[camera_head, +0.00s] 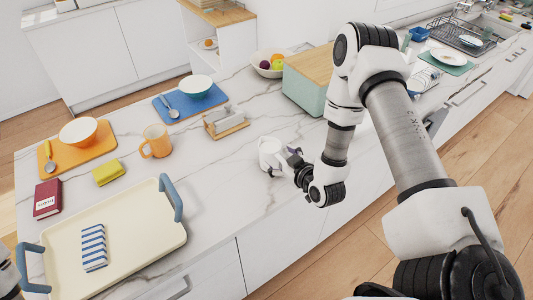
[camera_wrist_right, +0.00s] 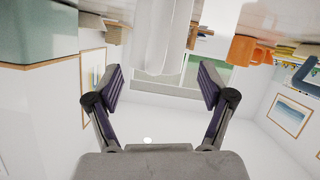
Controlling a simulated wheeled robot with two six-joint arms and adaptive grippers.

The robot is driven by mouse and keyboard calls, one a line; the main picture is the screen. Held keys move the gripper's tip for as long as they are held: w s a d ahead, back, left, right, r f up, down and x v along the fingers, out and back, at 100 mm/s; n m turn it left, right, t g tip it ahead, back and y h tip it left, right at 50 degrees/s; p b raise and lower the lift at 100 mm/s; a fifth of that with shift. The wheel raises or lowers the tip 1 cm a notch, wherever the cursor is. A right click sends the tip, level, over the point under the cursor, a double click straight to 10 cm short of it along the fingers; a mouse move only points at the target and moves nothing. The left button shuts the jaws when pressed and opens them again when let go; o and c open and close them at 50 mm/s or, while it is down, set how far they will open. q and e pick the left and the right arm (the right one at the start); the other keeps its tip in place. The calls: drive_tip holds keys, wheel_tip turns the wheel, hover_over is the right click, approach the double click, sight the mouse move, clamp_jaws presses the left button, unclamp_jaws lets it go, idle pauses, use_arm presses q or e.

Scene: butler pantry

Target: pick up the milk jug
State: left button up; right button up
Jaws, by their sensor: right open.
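The white milk jug (camera_head: 268,153) stands upright on the marble counter, near its front edge in the head view. My right gripper (camera_head: 287,160) is just to the right of the jug, at low height, its fingers pointing toward it. In the right wrist view, the right gripper (camera_wrist_right: 160,80) is open with nothing between its pads. The pale jug (camera_wrist_right: 156,40) shows ahead, in line with the gap between the fingers. Whether a finger touches it I cannot tell.
A green bread box (camera_head: 304,92) with a wooden lid stands behind my right gripper. A napkin holder (camera_head: 225,124) and an orange mug (camera_head: 156,141) stand left of the jug. A cream tray (camera_head: 145,230) lies at front left. Bare marble surrounds the jug's left side.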

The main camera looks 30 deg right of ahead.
sight(276, 155)
drive_tip(key=x, duration=0.1)
drive_tip(key=p+x, duration=0.1)
drive_tip(key=x, duration=0.3)
drive_tip(key=shift+w+d+f+p, duration=0.1)
drive_tip(key=shift+d+f+p, duration=0.2)
drive_tip(key=shift+d+p, duration=0.05)
drive_tip(key=shift+d+f, duration=0.1)
drive_tip(key=shift+s, duration=0.25)
drive_tip(key=shift+c, duration=1.4)
drive_tip(key=shift+a, duration=0.25)
drive_tip(key=c, duration=0.5)
use_arm(q)
drive_tip(key=shift+w+d+r, duration=0.1)
drive_tip(key=shift+d+r, duration=0.05)
drive_tip(key=shift+r, duration=0.4)
drive_tip(key=shift+w+d+r, duration=0.1)
drive_tip(key=shift+r, duration=0.45)
use_arm(e)
drive_tip(key=c, duration=0.6)
use_arm(q)
drive_tip(key=shift+f, duration=0.15)
use_arm(e)
drive_tip(key=shift+r, duration=0.25)
